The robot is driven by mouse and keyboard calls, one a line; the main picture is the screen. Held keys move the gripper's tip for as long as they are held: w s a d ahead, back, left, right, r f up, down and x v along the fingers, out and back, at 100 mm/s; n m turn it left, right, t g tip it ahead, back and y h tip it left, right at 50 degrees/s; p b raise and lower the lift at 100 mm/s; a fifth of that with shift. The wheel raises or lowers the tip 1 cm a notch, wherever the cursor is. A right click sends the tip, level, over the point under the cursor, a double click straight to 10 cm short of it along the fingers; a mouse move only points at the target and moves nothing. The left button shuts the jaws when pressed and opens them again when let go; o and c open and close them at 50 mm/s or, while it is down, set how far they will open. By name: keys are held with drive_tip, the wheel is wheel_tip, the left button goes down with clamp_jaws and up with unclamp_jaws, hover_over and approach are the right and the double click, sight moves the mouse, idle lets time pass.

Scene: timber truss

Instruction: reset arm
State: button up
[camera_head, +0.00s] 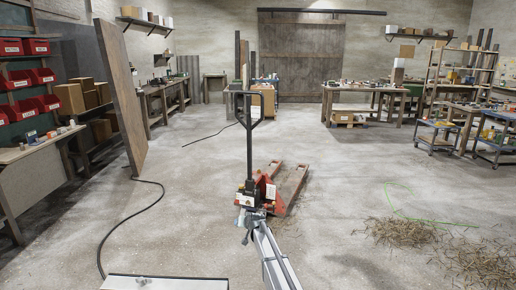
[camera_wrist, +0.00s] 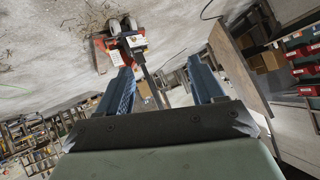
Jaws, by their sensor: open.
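My gripper (camera_wrist: 161,68) shows in the wrist view with two blue fingers wide apart and nothing between them. The dark bar behind the fingers crosses the lower middle of that view. The wrist view is tilted, with the floor, the red pallet jack and the shelving beyond the fingers.
A red pallet jack (camera_head: 286,186) with a tall black handle stands mid-floor. A timber panel (camera_head: 122,95) stands upright at left beside red bins (camera_head: 20,80). A black cable (camera_head: 118,226) runs along the floor. Straw (camera_head: 402,232) lies at right. Workbenches line the sides; the central floor is mostly open.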

drive_tip(key=w+d+r+m+t+h, duration=0.1)
drive_tip(key=w+d+m+t+h, duration=0.1)
drive_tip(key=d, duration=1.1)
drive_tip(key=w+d+r+m+t+h, duration=0.1)
drive_tip(key=d+m+t, duration=0.1)
drive_tip(key=d, duration=1.1)
drive_tip(key=s+d+f+m+h, duration=0.1)
drive_tip(key=s+d+f, duration=0.35)
drive_tip(key=d, duration=0.45)
drive_tip(key=s+a+f+n+g, duration=0.1)
drive_tip(key=s+a+f+g, duration=0.2)
drive_tip(key=s+f, duration=0.75)
drive_tip(key=s+a+f+n+g+y, duration=0.1)
drive_tip(key=s+a+f+g, duration=0.2)
drive_tip(key=s+f, duration=0.7)
drive_tip(key=s+a+f+g, duration=0.3)
drive_tip(key=s+f, duration=0.3)
drive_tip(key=s, duration=0.9)
drive_tip(key=s+a+f+n+g+h, duration=0.1)
drive_tip(key=s+g, duration=1)
drive_tip(key=s, duration=3.3)
drive_tip(key=shift+s+a+f+n+g, duration=0.15)
drive_tip(key=shift+a+f+n+g, duration=0.15)
drive_tip(key=shift+a+f+n, duration=0.4)
